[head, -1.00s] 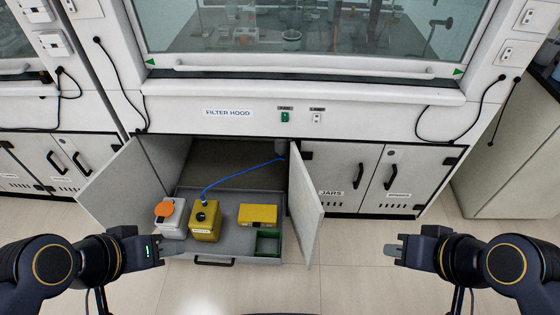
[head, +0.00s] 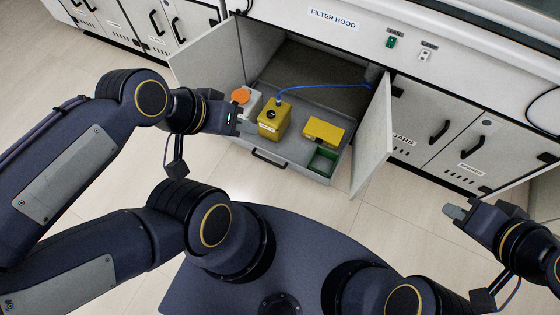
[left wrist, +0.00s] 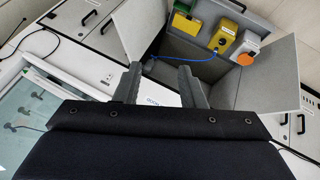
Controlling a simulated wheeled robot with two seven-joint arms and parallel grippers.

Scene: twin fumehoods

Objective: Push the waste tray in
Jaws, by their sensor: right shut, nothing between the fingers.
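The grey waste tray (head: 305,172) is pulled out of the open cabinet under the filter hood, with a black handle (head: 268,158) on its front. It holds a white bottle with an orange cap (head: 241,96), a yellow can (head: 273,119) with a blue hose, a yellow box (head: 323,132) and a green bin (head: 322,161). My left gripper (head: 246,126) overlaps the tray's front left corner in the head view; contact cannot be told. In the left wrist view its fingers (left wrist: 160,85) are apart and empty. My right gripper (head: 453,211) is shut and empty, right of the tray.
The left cabinet door (head: 207,57) and right cabinet door (head: 373,140) stand open on either side of the tray. The blue hose (head: 320,86) runs back into the cabinet. Bare floor (head: 400,225) lies in front.

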